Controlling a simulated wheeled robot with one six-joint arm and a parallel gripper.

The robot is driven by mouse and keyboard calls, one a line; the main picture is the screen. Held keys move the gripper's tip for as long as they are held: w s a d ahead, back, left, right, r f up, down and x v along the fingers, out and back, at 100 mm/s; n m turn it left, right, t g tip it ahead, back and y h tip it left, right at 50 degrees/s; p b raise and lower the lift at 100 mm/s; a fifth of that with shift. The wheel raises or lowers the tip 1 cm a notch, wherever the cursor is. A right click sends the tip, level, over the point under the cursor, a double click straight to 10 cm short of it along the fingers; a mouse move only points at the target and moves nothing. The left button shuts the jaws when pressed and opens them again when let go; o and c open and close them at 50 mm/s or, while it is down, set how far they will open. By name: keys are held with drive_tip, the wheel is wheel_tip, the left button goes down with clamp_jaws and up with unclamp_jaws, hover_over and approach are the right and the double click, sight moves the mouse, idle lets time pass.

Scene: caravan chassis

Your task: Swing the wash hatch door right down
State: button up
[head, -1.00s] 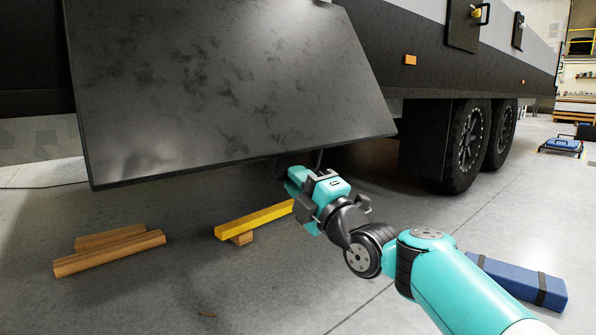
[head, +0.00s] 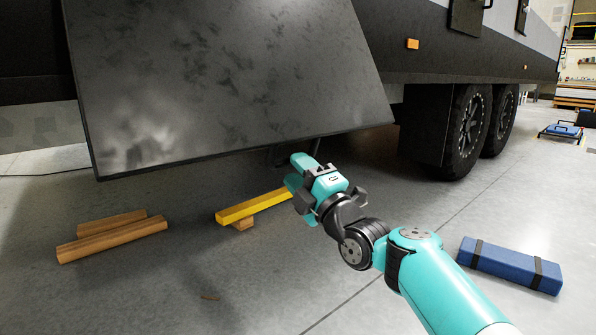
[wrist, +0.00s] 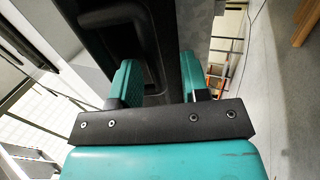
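The wash hatch door (head: 225,85) is the large dark, scuffed panel on the caravan's side in the head view. It hangs tilted, its lower edge well above the floor. My gripper (head: 301,172) is at the door's lower edge, right of its middle, with its fingers pointing up and partly behind the edge. In the wrist view, my two teal fingers (wrist: 158,88) stand apart. A black panel with a raised handle-like loop (wrist: 122,15) shows beyond and between them, probably the door's inner side. I cannot tell whether a finger touches it.
Wooden blocks (head: 112,240) and a yellow beam (head: 240,208) on a block lie on the floor below the door. A blue strapped case (head: 510,266) lies at right. The caravan wheels (head: 465,137) stand behind.

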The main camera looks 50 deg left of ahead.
drive_tip(key=shift+s+r, duration=0.15)
drive_tip(key=p+v, duration=0.2)
drive_tip(key=v, duration=1.5)
drive_tip(key=shift+d, duration=0.15)
